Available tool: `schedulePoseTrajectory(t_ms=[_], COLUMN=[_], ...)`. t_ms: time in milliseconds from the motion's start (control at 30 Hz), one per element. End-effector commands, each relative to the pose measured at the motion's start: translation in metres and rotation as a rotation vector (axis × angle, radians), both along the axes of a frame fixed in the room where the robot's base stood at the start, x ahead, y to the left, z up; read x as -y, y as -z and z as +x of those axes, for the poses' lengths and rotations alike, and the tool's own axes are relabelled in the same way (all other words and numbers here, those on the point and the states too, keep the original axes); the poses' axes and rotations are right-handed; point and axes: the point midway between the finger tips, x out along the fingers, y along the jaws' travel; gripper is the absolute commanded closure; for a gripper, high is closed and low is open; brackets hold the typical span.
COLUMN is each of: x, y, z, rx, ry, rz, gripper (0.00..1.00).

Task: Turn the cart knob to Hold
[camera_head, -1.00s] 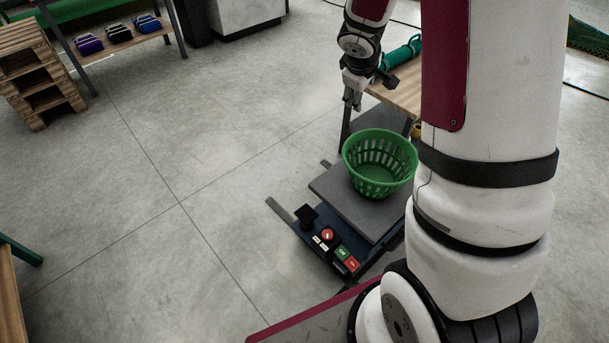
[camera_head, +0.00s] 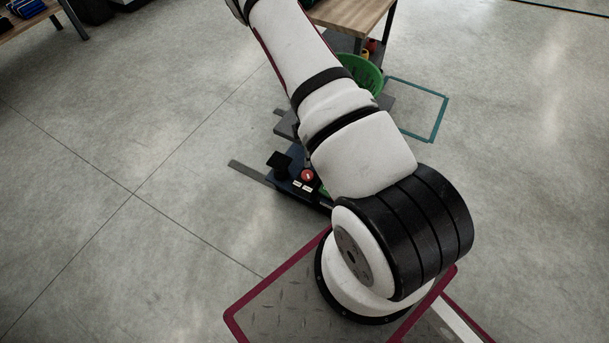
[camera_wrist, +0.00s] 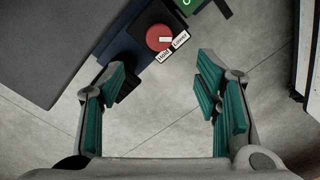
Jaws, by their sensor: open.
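The red round cart knob (camera_wrist: 152,32) shows in the wrist view on the dark blue control panel, beyond and between my fingertips. Its white mark extends toward the right, on the side of the "Lower" label (camera_wrist: 181,40). The "Hold" label (camera_wrist: 163,56) is just below the knob. My gripper (camera_wrist: 161,78) is open and empty, its green-padded fingers apart and clear of the knob. In the head view the knob (camera_head: 307,175) shows left of my arm, which covers part of the cart. My gripper is out of that view.
A green basket (camera_head: 367,73) stands on the cart's grey platform (camera_head: 286,125), partly hidden by my arm. A black block (camera_head: 279,160) is beside the knob. A green button (camera_wrist: 184,3) is near the knob. A wooden table (camera_head: 352,14) stands behind. Floor at left is clear.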

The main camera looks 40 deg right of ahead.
Motion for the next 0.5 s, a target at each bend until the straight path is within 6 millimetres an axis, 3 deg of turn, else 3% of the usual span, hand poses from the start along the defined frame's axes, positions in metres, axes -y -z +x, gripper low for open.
schedulePoseTrajectory(t_ms=[500], x=[0.0], y=[0.096], z=[0.0], rx=[0.002], ry=[0.003], rz=[0.0], gripper=[0.43])
